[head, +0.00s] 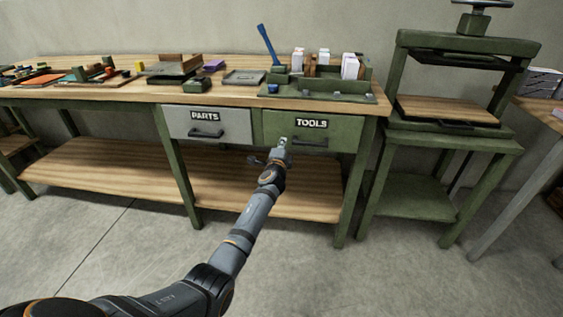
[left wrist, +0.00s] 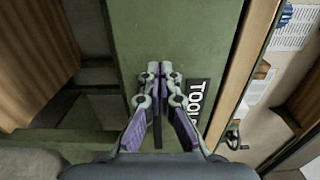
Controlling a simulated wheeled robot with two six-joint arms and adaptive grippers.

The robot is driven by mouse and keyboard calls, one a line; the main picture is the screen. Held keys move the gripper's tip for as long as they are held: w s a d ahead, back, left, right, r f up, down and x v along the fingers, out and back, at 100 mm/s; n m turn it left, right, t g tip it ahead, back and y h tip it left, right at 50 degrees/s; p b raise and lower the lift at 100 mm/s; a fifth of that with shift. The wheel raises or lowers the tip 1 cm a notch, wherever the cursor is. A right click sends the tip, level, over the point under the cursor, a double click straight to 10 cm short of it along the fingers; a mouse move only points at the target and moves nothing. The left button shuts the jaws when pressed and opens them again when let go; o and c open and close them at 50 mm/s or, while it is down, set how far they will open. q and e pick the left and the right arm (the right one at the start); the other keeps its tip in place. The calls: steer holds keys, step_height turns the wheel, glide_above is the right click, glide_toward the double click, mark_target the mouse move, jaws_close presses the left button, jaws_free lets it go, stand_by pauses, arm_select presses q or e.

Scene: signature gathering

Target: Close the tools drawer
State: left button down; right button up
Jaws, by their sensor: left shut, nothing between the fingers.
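The tools drawer (head: 345,131) has a green front, a "TOOLS" label and a dark handle (head: 310,142), and sits under the right part of the workbench top. It looks flush or nearly flush with the bench frame; I cannot tell exactly. My left gripper (head: 282,146) is shut and empty at the left part of the drawer front, left of the handle. In the left wrist view, the shut fingertips (left wrist: 159,72) point at the green drawer front (left wrist: 170,30), beside the label (left wrist: 197,100). Whether they touch it is unclear. My right gripper is out of view.
The grey parts drawer (head: 235,125) is left of the tools drawer. The workbench top (head: 130,92) holds trays, blocks and a blue-handled tool (head: 267,44). A green press (head: 450,130) stands to the right. The floor in front is clear.

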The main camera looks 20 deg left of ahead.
arm_select(q)
steer(key=p+v, duration=0.3)
steer(key=v, duration=0.7)
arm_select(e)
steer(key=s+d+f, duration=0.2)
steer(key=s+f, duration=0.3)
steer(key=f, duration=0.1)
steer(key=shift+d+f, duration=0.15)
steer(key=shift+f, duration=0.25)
arm_select(q)
steer(key=shift+s, duration=0.2)
